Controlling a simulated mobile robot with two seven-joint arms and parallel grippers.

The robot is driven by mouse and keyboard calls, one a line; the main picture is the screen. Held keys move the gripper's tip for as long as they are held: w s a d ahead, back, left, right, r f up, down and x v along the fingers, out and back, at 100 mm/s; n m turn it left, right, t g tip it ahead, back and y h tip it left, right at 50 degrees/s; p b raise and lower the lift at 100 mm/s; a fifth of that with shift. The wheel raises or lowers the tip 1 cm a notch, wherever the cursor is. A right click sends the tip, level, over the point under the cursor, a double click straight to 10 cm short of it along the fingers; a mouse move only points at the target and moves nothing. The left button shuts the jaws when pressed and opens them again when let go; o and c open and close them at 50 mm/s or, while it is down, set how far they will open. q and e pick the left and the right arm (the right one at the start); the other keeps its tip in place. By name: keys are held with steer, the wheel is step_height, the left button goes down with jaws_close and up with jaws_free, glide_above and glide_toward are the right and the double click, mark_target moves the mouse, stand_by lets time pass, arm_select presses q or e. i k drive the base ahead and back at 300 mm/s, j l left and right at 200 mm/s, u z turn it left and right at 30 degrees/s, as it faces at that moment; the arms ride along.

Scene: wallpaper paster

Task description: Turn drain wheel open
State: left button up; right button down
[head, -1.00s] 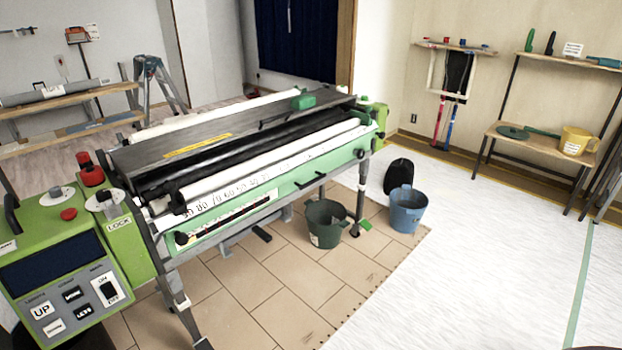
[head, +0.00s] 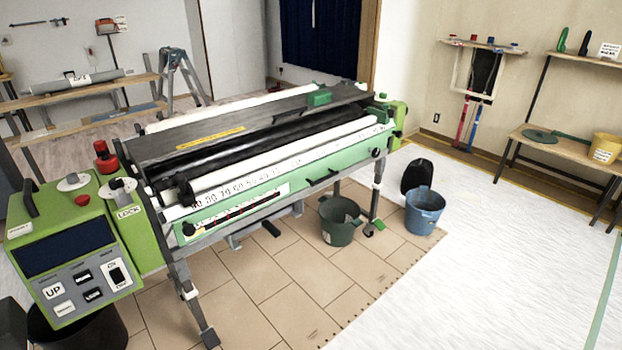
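The wallpaper paster (head: 255,140) stands across the middle of the head view, with a green control box (head: 75,250) at its near left end. A small dark round knob (head: 188,229) sits at the left of its green front panel. Another dark knob (head: 376,153) sits at the front panel's far right end. I cannot tell which part is the drain wheel. A dark green bucket (head: 340,222) stands on the floor below the machine's right part. Neither of my grippers is in view.
A dark bin (head: 95,325) is partly hidden under the control box. A shelf with a yellow bucket (head: 606,148) is at the right. The white floor (head: 480,270) at front right is clear.

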mark_target(375, 153)
steer(key=i+l, duration=0.3)
steer(key=i, duration=0.15)
steer(key=i+l, duration=0.25)
steer(key=i, duration=0.25)
steer(key=i+l, duration=0.3)
steer(key=i, duration=0.15)
steer(key=i+u, duration=0.1)
steer(key=i, duration=0.95)
